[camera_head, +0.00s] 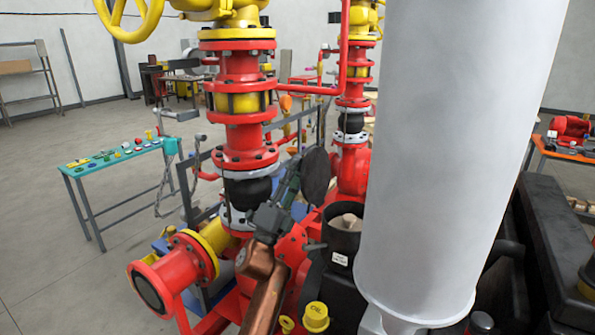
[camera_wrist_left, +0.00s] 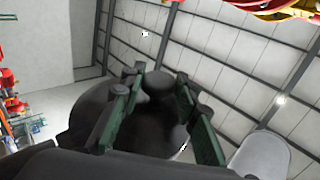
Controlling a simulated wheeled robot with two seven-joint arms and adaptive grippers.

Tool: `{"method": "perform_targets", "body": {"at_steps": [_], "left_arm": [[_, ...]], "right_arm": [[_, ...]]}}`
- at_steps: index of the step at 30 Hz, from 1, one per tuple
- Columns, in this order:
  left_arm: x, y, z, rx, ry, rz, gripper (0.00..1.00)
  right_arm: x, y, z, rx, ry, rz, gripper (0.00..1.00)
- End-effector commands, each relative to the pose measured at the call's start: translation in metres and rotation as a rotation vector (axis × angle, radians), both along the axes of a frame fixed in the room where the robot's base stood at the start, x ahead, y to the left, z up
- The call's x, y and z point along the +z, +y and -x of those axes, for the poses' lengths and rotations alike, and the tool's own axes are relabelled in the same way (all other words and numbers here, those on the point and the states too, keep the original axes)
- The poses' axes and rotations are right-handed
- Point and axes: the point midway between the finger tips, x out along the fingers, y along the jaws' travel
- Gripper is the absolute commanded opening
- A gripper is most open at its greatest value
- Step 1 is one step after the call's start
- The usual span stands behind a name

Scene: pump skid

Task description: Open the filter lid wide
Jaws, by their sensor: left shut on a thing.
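The filter lid (camera_head: 316,176) is a dark round disc, standing steeply tilted above and behind the filter housing. The black housing (camera_head: 342,258) is open at the top, and a pale filter element (camera_head: 346,223) shows inside. My left gripper (camera_head: 292,178) is at the left side of the lid, its green-padded fingers closed on the lid's dark knob. In the left wrist view, the knob (camera_wrist_left: 159,84) stands between the two fingers (camera_wrist_left: 162,118), with the lid (camera_wrist_left: 88,122) behind them. Exactly how the pads touch the knob is partly hidden. My right gripper is not in view.
Red flanged pipework (camera_head: 240,140) rises just left of the lid. A red flanged pipe end (camera_head: 160,283) juts out at lower left. Yellow caps (camera_head: 316,317) stand in front of the housing. A green-topped table (camera_head: 115,155) stands left, with open floor around it.

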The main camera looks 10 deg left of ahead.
Motion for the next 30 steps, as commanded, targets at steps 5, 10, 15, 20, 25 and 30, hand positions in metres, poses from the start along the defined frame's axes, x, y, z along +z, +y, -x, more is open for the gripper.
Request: {"method": "perform_targets", "body": {"at_steps": [5, 10, 15, 20, 25, 30], "left_arm": [[-0.009, -0.002, -0.003, 0.001, 0.011, -0.005, 0.00], [-0.009, -0.002, -0.003, 0.001, 0.011, -0.005, 0.36], [-0.005, -0.001, -0.002, 0.001, 0.007, -0.004, 0.46], [-0.004, -0.001, -0.001, 0.000, 0.004, -0.003, 0.46], [-0.008, 0.001, 0.002, 0.002, 0.005, -0.003, 0.46], [-0.027, 0.009, 0.019, 0.003, 0.006, -0.003, 0.46]], "right_arm": [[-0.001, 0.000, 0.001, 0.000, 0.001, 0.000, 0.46], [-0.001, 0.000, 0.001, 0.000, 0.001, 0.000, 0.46], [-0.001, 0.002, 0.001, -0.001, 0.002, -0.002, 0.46], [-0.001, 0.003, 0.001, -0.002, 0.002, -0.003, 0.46], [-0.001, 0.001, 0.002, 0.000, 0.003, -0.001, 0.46], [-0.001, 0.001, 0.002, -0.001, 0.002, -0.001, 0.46]]}}
